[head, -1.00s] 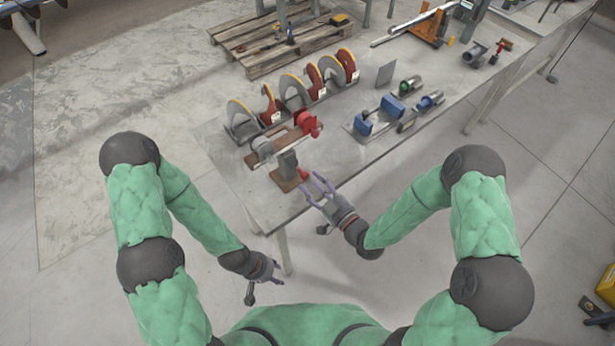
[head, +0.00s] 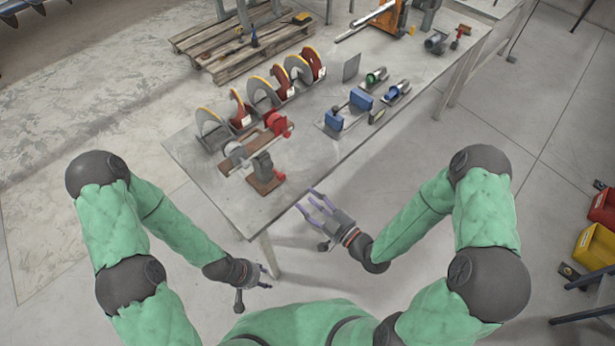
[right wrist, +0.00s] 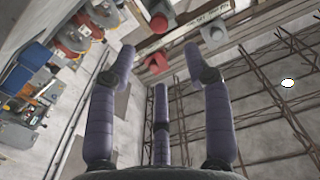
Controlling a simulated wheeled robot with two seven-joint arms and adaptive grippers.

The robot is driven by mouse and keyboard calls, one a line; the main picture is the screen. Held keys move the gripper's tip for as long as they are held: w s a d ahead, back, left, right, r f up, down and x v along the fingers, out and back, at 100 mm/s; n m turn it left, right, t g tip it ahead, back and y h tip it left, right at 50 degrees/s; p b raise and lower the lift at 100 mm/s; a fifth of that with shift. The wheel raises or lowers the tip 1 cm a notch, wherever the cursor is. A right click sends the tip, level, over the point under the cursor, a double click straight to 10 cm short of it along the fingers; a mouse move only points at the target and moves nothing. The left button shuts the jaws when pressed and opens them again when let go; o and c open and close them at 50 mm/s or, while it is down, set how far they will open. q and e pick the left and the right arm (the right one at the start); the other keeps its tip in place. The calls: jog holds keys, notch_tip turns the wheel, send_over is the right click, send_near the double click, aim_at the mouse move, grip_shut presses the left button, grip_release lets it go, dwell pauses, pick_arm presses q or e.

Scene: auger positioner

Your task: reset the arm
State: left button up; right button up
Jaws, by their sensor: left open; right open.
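My right gripper (head: 316,203) is open and empty just off the near edge of the grey table (head: 330,150). Its spread purple fingers also show in the right wrist view (right wrist: 157,90), with nothing between them. My left gripper (head: 264,277) is open and empty, low at the left, beyond the near table corner. On the table, a positioner with a brown base (head: 264,180), a grey block and red knobs stands near the front edge, to the left of my right gripper and apart from it. A rail-like piece with a red part (head: 276,124) lies behind it.
Several grinder-like discs in red and grey (head: 263,90) stand in a row at the back. Blue and green fixtures (head: 362,98) stand in the table's middle. A wooden pallet (head: 240,48) lies on the floor behind. Yellow and red bins (head: 595,245) are at right.

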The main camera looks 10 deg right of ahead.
notch_tip(320, 180, down, 14)
jog(key=s+d+m+g+h, duration=0.1)
jog(key=m+g+h, duration=0.3)
jog(key=g, duration=0.2)
jog(key=s+f+m+g+h, duration=0.2)
jog(key=s+f+m+g, duration=0.3)
jog(key=s, duration=0.7)
jog(key=shift+s+d+f+m+g+h, duration=0.3)
jog(key=shift+f+g, duration=0.65)
jog(key=shift+g, duration=0.65)
jog(key=shift+w, duration=0.1)
